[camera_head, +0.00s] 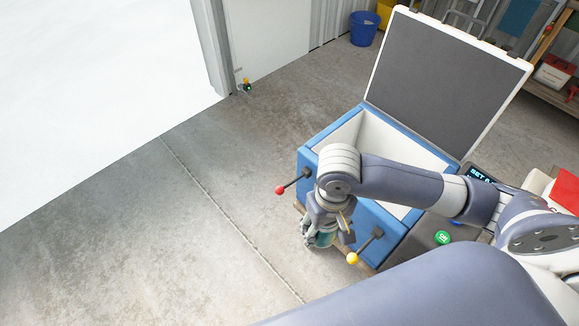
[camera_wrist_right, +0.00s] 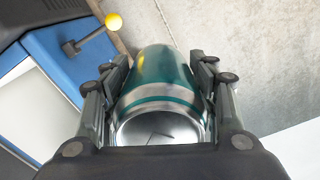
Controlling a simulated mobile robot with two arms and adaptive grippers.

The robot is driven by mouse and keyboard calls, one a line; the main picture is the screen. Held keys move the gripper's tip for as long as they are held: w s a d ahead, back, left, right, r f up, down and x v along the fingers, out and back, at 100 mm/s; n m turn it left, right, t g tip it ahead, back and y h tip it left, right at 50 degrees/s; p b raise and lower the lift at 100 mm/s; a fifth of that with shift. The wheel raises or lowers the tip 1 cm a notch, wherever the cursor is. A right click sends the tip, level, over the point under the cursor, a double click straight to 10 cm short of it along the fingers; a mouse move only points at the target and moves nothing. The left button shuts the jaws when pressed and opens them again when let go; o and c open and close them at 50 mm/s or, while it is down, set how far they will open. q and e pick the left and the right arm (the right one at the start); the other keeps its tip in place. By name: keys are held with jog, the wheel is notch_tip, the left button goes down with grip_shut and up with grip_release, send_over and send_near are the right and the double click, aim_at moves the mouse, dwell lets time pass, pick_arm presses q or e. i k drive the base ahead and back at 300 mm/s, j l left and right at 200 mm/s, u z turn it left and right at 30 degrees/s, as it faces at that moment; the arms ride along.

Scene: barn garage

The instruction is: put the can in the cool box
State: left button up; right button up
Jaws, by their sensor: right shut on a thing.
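The can (camera_wrist_right: 160,88) is green-teal with a silver band and a silver end. It sits between the fingers of my right gripper (camera_wrist_right: 160,100), which is shut on it. In the head view the right gripper (camera_head: 325,233) hangs in front of the cool box, outside its near wall, and the can (camera_head: 324,240) shows only partly between the fingers. The cool box (camera_head: 316,157) is blue with a white inside, and its dark-faced lid (camera_head: 440,80) stands open at the back. My right forearm crosses over the box opening and hides part of it. My left gripper is not in view.
Levers with a red knob (camera_head: 280,190) and a yellow knob (camera_head: 352,258) stick out from the box front. A blue bucket (camera_head: 363,28) stands behind. A dark panel with a green button (camera_head: 442,237) is right of the box. The concrete floor at left is clear.

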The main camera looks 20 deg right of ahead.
aim_at(398, 211)
jog(key=i+j+u, duration=0.2)
jog(key=i+u, duration=0.15)
jog(key=i, duration=0.2)
jog(key=i+j+u, duration=0.1)
jog(key=i+u, duration=0.3)
jog(key=i+z, duration=0.35)
jog(key=i, duration=0.15)
jog(key=i+z, duration=0.3)
jog(key=i, duration=0.2)
jog(key=i+j+z, duration=0.35)
jog(key=i+l+z, duration=0.15)
jog(key=z, duration=0.3)
jog(key=i+z, duration=0.3)
jog(key=z, duration=0.15)
jog(key=i+z, duration=0.25)
jog(key=z, duration=0.2)
jog(key=i+j+z, duration=0.2)
jog(key=z, duration=0.3)
jog(key=i+l+z, duration=0.1)
jog(key=i+z, duration=0.15)
jog(key=z, duration=0.2)
jog(key=i+z, duration=0.25)
jog(key=z, duration=0.25)
jog(key=i+j+z, duration=0.15)
jog(key=z, duration=0.3)
jog(key=i+j, duration=0.1)
jog(key=i, duration=0.6)
